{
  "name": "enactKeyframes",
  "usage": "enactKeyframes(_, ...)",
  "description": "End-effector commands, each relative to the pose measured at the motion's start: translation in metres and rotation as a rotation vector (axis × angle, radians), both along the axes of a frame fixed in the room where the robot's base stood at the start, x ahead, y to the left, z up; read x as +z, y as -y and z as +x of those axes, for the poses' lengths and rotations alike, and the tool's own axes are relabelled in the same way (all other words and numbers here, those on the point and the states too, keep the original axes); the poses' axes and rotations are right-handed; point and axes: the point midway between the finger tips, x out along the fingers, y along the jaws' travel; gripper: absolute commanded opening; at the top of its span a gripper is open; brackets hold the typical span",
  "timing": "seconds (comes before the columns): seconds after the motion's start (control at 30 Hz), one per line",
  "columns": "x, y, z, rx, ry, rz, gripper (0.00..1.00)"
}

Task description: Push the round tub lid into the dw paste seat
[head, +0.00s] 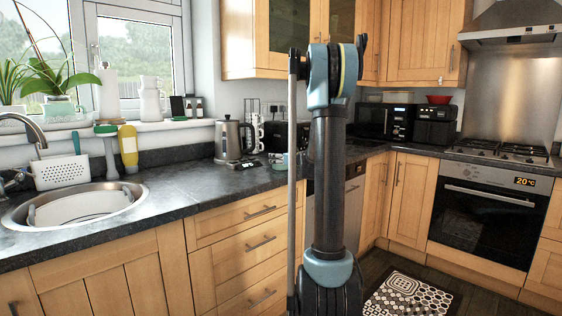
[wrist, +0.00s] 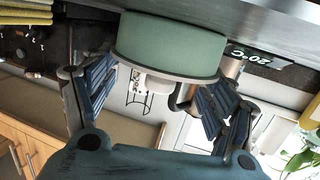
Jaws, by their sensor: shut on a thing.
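In the wrist view a green round piece (wrist: 172,42) with a paler rim, which looks like the tub lid, sits between the fingertips of my gripper (wrist: 163,85). The fingers stand wide apart, one at each side of its rim, and are shut on it. Its far side is hidden. A grey metal surface (wrist: 268,22) runs close above it, and I cannot tell whether they touch. I cannot make out the dw paste seat in either view. In the head view my arm rises mid-picture, and my gripper and the lid do not show.
In the head view a metal-fronted appliance (head: 354,205) stands partly behind my arm under the dark worktop (head: 190,192). The round sink (head: 20,217) is at left, a kettle (head: 229,140) by the wall, the oven (head: 489,212) at right. A patterned mat (head: 412,296) lies on the floor.

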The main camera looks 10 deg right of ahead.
Motion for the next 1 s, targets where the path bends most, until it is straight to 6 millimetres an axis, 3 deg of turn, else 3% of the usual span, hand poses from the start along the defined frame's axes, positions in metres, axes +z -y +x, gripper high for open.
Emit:
enactKeyframes(0.1,0.000,0.000,0.000,0.000,0.000,0.000,0.64)
enactKeyframes(0.13,0.000,0.000,0.000,0.000,0.000,0.000,0.80)
enactKeyframes(0.23,0.000,0.000,0.000,0.000,0.000,0.000,1.00)
enactKeyframes(0.73,0.001,0.001,-0.003,-0.001,0.000,0.000,1.00)
enactKeyframes(1.0,0.005,0.014,-0.035,-0.003,0.000,0.000,1.00)
